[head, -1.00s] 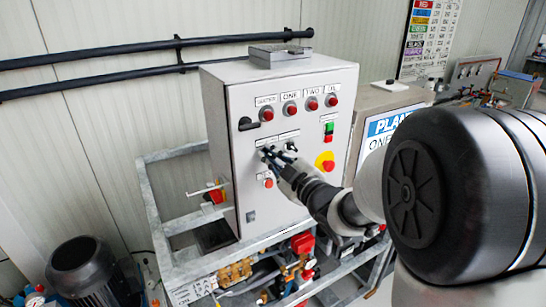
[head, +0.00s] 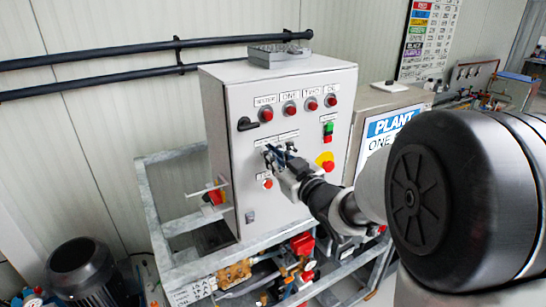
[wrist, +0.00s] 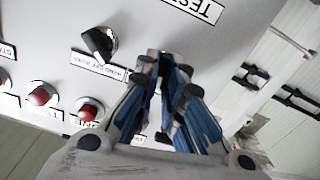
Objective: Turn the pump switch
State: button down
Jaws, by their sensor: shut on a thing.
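The pump control panel is the pale front of a tall grey cabinet (head: 240,190) in the head view. My gripper (head: 270,156) reaches its middle from the right, just below two small white labels. In the wrist view the blue-padded fingers of my gripper (wrist: 164,62) are close together at the panel face. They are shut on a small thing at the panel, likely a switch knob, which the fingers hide. A black selector switch (wrist: 101,42) with a metal collar stands free to the left of the fingers in the wrist view.
A row of red lamps (head: 290,109) runs along the panel's top. A metal frame (head: 165,215) with pipework stands below.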

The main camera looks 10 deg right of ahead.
jog(key=m+p, duration=0.1)
jog(key=m, duration=0.4)
jog(key=m+p, duration=0.1)
jog(key=m, duration=0.4)
jog(key=shift+w+d+r+m+p, duration=0.1)
jog(key=shift+d+m+p, duration=0.1)
jog(key=shift+m+p, duration=0.15)
dwell(0.4)
jog(key=c, duration=1.7)
grip_release()
jog(key=v, duration=0.7)
jog(key=shift+s, duration=0.25)
